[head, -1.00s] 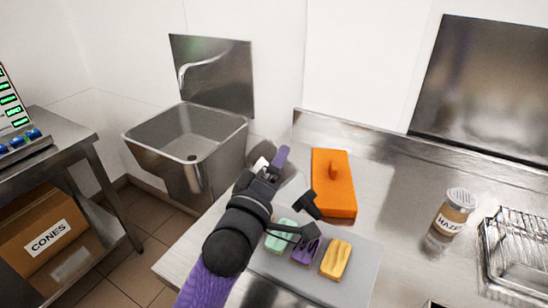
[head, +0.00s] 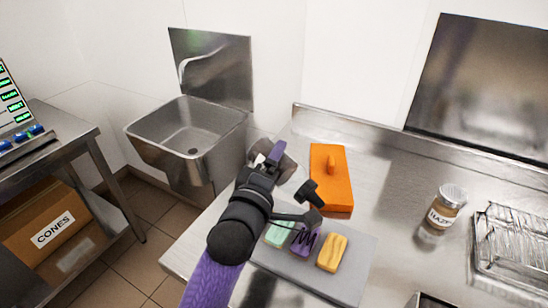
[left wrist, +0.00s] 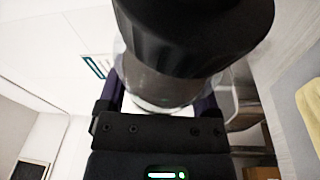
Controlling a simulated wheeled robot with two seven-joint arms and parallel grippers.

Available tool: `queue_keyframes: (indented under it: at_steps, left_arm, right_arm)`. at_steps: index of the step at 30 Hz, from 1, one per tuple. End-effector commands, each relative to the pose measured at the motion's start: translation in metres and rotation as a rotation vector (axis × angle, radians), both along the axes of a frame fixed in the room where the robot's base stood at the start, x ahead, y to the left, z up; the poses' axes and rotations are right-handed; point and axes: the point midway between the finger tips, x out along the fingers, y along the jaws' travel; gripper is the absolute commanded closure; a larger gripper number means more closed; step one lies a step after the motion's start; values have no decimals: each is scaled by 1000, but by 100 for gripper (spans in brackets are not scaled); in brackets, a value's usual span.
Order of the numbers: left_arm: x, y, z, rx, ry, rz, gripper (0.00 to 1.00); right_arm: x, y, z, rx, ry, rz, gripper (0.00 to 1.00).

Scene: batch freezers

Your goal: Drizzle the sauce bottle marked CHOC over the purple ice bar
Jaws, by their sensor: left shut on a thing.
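The purple ice bar (head: 305,241) lies on a grey mat (head: 352,272) between a green bar (head: 277,234) and a yellow bar (head: 332,252). Dark zigzag lines cross its top. My left gripper (head: 274,158) is above and behind the bars, shut on a bottle. In the left wrist view the bottle (left wrist: 160,90) is clear with brown contents and has a wide dark cap (left wrist: 195,30) near the camera. My gripper and arm mostly hide the bottle in the head view. I cannot read its label. My right gripper is not in view.
An orange block with a knob (head: 331,185) stands just behind the bars. A jar labelled HAZE... (head: 446,208) and a wire rack (head: 510,245) stand to the right. A sink (head: 190,140) is at the back left. The counter between the orange block and the jar is clear.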

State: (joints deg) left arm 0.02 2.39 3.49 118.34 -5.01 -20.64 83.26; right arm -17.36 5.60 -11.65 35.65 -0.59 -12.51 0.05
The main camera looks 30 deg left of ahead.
Motion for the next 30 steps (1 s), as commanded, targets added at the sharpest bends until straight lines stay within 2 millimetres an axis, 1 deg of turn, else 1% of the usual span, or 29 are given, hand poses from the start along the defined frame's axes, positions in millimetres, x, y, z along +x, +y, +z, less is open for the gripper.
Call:
queue_keyframes:
  at_steps: [1,24,30]
  left_arm:
    - [0,0,5,-15,3,-1,89]
    - [0,0,21,-258,77,0,89]
    - [0,0,20,-289,87,0,89]
  right_arm:
    - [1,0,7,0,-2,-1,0]
    - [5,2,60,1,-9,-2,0]
    - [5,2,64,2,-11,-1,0]
